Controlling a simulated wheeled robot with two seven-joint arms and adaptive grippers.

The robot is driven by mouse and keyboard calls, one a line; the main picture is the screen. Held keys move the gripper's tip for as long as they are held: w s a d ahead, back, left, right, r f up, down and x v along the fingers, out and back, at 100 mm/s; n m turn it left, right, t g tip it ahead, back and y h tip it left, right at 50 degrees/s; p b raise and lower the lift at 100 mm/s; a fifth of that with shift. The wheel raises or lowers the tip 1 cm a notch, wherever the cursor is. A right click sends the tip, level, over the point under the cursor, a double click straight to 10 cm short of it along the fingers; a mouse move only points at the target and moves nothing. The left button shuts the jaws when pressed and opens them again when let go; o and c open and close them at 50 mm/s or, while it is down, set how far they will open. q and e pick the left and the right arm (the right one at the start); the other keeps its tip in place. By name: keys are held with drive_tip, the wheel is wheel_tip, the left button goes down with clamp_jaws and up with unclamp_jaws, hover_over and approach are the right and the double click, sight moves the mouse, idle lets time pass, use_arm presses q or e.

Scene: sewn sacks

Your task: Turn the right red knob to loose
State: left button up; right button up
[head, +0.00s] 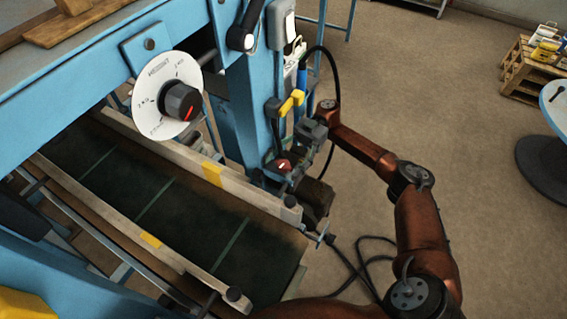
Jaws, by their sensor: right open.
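The right red knob (281,165) is small, dark red with a pale mark, and sits low on the blue post of the machine. My right gripper (293,162) is dark grey and open. It comes in from the right, just beside the knob and pointing at it. Its fingers are small in the view, so I cannot tell whether they touch the knob or stand around it. The knob's exact setting is too small to read. My left gripper is not in view.
A white dial (157,83) with a grey, red-marked knob is on the blue frame. A yellow lever (291,103) is just above my right gripper. A dark conveyor belt (190,205) runs below. A black cable (350,262) lies on the floor; open floor extends right.

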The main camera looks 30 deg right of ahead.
sight(284, 164)
wheel_tip(284, 164, up, 10)
idle(0.5)
drive_tip(key=shift+c, duration=0.6)
